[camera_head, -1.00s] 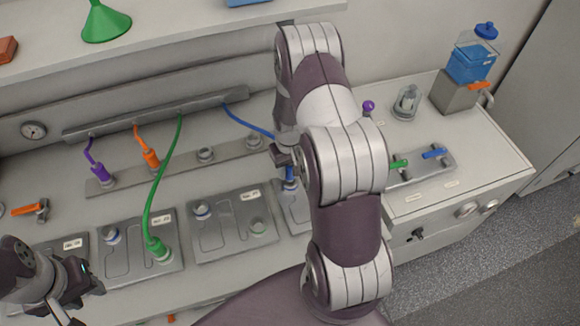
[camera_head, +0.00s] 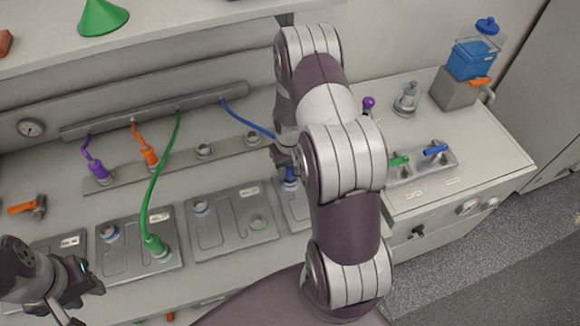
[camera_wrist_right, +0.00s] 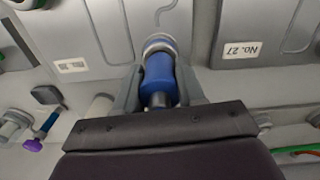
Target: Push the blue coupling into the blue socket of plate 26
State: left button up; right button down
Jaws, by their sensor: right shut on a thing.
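My right gripper (camera_wrist_right: 160,82) is shut on the blue coupling (camera_wrist_right: 158,72), with one finger on each side. The coupling's front end meets a pale ring with a blue edge, the socket (camera_wrist_right: 158,42); how deep it sits cannot be told. In the head view the coupling (camera_head: 290,173) shows only partly below the gripper (camera_head: 287,160). The plate under it (camera_head: 297,212) is mostly hidden behind my right arm, and its label (camera_wrist_right: 75,66) is too blurred to read. My left gripper (camera_head: 82,281) is empty at the lower left; its opening is unclear.
Plate 27 (camera_head: 220,240) lies beside the coupling's plate. A green hose (camera_head: 160,180) ends on another plate to the left. The blue hose (camera_head: 243,123) runs from the back rail (camera_head: 155,112) behind my arm. Valves with green and blue handles (camera_head: 435,150) stand at right.

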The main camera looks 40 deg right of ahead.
jog(key=shift+f+b, duration=0.45)
jog(key=shift+f, duration=0.1)
dwell(0.4)
jog(key=shift+c, duration=0.9)
grip_release()
notch_tip(320, 180, up, 12)
jog(key=b, duration=0.2)
jog(key=shift+a+r+b, duration=0.1)
jog(key=shift+r+b, duration=0.15)
jog(key=shift+b, duration=0.1)
jog(key=shift+r, duration=0.15)
jog(key=s+a+r+n+b, duration=0.1)
jog(key=s+a, duration=0.4)
jog(key=a, duration=0.2)
jog(key=s+a+n+t, duration=0.1)
jog(key=s+a, duration=0.4)
jog(key=a, duration=0.3)
jog(key=shift+r+n+b, duration=0.35)
jog(key=shift+r+n, duration=0.05)
